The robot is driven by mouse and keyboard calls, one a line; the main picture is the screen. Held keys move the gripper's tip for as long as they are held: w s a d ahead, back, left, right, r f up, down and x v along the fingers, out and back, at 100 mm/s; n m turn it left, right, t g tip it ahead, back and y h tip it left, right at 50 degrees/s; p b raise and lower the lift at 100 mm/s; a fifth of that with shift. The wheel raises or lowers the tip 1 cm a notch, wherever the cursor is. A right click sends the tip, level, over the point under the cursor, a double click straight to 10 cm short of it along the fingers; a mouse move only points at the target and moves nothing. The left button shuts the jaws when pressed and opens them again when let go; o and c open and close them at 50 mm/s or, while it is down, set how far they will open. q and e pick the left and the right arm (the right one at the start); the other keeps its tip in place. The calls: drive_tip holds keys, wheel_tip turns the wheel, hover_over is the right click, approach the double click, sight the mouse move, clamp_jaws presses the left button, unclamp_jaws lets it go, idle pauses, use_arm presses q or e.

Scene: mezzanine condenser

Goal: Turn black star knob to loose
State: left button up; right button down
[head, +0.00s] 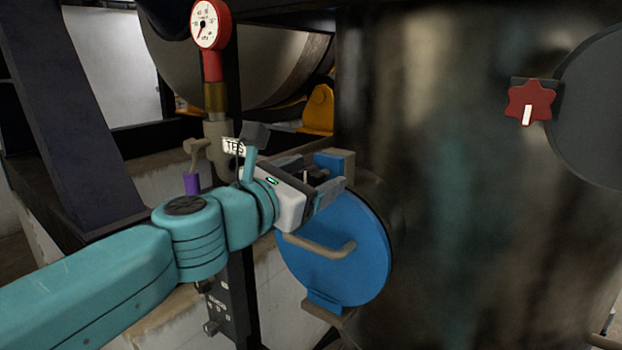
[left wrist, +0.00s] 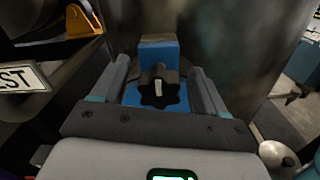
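The black star knob (left wrist: 158,88) shows in the left wrist view, dark with a pale pointer mark standing roughly upright. It sits in front of a blue block (left wrist: 157,52) on the blue round cover (head: 345,270). My left gripper (head: 322,180) is at the top of this cover in the head view. Its two fingers are open, one on each side of the knob, with a visible gap to it in the left wrist view. In the head view the gripper mostly hides the knob. My right gripper is not in view.
A bent handle (head: 322,248) sticks out from the blue cover below my gripper. A large dark tank (head: 440,200) fills the right, with a red star knob (head: 530,102). A red gauge (head: 210,25) on a pipe and a purple-handled valve (head: 191,183) stand close to my left arm.

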use_arm(q)
drive_tip(key=shift+s+a+f, duration=0.1)
drive_tip(key=shift+s+a, duration=0.25)
drive_tip(key=v, duration=1.5)
drive_tip(key=shift+s, duration=0.25)
